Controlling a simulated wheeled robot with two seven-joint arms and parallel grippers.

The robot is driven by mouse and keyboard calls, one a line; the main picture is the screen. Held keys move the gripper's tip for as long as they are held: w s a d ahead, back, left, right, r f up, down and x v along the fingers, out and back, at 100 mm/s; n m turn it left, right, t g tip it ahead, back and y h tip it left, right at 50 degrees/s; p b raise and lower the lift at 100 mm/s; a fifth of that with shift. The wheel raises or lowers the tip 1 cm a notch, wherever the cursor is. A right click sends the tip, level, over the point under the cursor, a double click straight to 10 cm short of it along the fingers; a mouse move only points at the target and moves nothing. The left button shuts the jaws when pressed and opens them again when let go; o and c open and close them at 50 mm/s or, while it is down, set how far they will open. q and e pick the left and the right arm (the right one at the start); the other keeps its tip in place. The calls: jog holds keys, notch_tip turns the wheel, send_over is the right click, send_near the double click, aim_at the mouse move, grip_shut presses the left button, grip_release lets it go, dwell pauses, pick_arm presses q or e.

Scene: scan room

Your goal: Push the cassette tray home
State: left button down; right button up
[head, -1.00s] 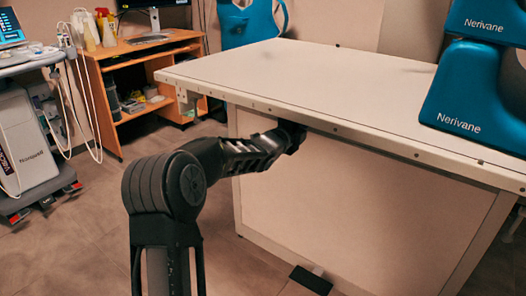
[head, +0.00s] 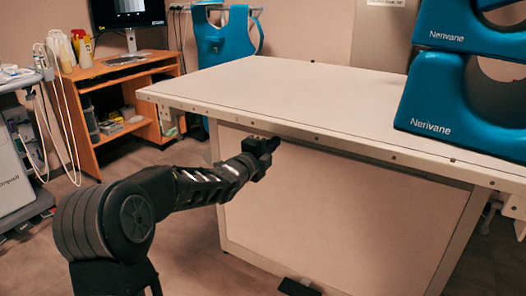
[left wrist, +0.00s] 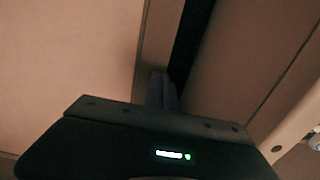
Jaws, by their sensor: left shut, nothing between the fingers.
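The exam table (head: 290,88) has a pale top with a riveted metal front rail and a pale front panel (head: 330,212) below. A narrow dark gap runs under the rail; I cannot clearly tell the cassette tray apart there. My left gripper (head: 270,148) is at this gap, just below the rail, left of the panel's middle. In the left wrist view its shut fingers (left wrist: 162,88) point at a dark slot (left wrist: 190,42) beside a pale strip (left wrist: 157,35). Nothing shows between them. Whether the fingertips touch anything I cannot tell. My right gripper is not in view.
Blue Nerivane-marked supports (head: 455,95) stand on the table's right end. A wooden desk (head: 125,95) with a monitor (head: 137,14) and a medical cart (head: 15,150) are at the left. A dark pedal (head: 298,287) lies at the panel's foot.

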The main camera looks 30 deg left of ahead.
pick_arm(q)
jog(key=s, duration=0.4)
jog(key=shift+s+f, duration=0.1)
jog(key=shift+s, duration=0.3)
